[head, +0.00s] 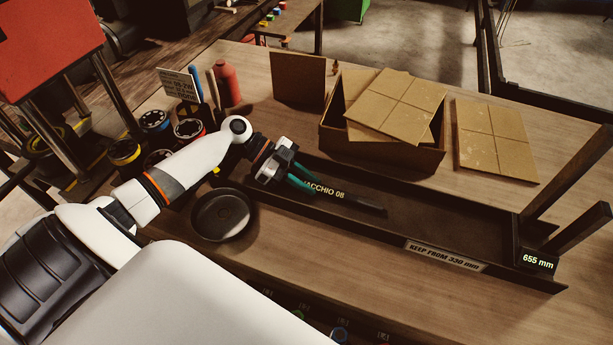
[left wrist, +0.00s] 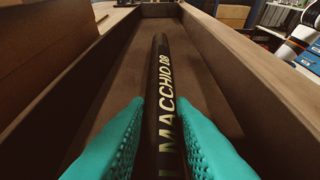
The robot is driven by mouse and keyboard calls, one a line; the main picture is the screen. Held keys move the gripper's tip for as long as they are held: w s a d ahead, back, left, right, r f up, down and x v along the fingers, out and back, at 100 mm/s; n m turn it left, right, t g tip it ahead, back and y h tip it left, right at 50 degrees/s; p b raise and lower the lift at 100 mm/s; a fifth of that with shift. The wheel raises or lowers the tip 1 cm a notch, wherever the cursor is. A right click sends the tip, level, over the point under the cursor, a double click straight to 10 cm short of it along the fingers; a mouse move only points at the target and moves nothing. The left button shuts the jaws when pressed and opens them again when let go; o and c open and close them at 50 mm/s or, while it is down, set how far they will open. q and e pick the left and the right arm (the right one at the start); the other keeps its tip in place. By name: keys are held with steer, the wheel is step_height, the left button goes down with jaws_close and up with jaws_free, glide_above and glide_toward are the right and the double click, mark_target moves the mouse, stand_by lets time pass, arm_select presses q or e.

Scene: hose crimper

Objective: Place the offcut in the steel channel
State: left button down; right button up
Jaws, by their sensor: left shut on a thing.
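The offcut is a dark hose piece (head: 352,197) with pale lettering reading "ACCHIO 08" in the head view. It also shows in the left wrist view (left wrist: 162,85), running lengthwise away from me. My left gripper (head: 303,180) has teal fingers shut on its left end, one on each side; the fingers (left wrist: 158,135) fill the lower wrist view. The long dark steel channel (head: 450,214) has low side walls. The offcut is between its walls and roughly along its length. I cannot tell whether it touches the floor. My right gripper is not in view.
A cardboard box (head: 375,150) with loose flaps stands behind the channel. A flat board (head: 495,140) lies to its right. A black round dish (head: 222,214) sits by the channel's left end. A "655 mm" display (head: 538,261) is at the right end.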

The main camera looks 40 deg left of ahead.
arm_select(q)
steer(key=c, duration=1.3)
jaws_free()
steer(key=shift+o, duration=0.2)
steer(key=shift+r+p, duration=0.2)
steer(key=shift+p, duration=0.15)
steer(key=v, duration=1.2)
steer(key=shift+f, duration=0.15)
